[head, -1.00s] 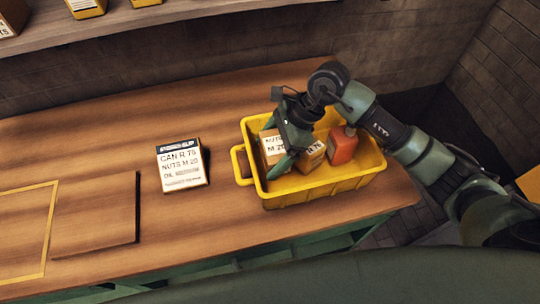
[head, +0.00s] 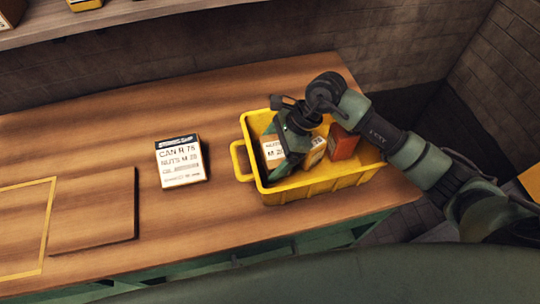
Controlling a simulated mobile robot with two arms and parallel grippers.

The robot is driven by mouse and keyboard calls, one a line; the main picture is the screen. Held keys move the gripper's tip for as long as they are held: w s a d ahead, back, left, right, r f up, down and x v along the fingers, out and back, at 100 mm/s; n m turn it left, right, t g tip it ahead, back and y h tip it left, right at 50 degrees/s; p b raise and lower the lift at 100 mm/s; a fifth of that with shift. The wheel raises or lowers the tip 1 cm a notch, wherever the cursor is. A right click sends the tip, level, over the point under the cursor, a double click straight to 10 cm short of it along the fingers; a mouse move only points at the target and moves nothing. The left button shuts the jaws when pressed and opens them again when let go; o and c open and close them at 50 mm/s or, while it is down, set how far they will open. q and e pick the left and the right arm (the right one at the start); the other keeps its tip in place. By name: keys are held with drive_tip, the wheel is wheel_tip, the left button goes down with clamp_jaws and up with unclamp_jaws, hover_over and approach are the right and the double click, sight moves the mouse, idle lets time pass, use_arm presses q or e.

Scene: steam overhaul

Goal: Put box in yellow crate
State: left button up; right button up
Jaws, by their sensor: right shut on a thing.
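The yellow crate (head: 318,184) stands on the right end of the wooden bench. My right gripper (head: 283,166) is down inside the crate, shut on a box (head: 272,150) with a white label, near the crate's left side. The gripper covers much of that box, and I cannot tell whether the box touches the crate floor. Another orange box (head: 315,152) with a white label and a red container (head: 343,142) are in the crate to the right of it. My left gripper is not in view.
A card or flat box with printed lettering (head: 181,164) lies on the bench left of the crate. A dark-edged panel (head: 95,212) and a yellow outline (head: 48,225) are further left. A shelf (head: 130,28) with boxes runs along the back wall.

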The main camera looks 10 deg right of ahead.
drive_tip(key=o, duration=1.6)
wheel_tip(320, 180, up, 2)
drive_tip(key=p, duration=0.2)
drive_tip(key=shift+p, duration=0.3)
drive_tip(key=shift+w+d+r+b, duration=0.15)
drive_tip(key=shift+d+r+b, duration=0.3)
drive_tip(key=shift+b, duration=0.35)
drive_tip(key=b+v, duration=0.2)
drive_tip(key=v, duration=0.8)
drive_tip(key=shift+r, duration=0.1)
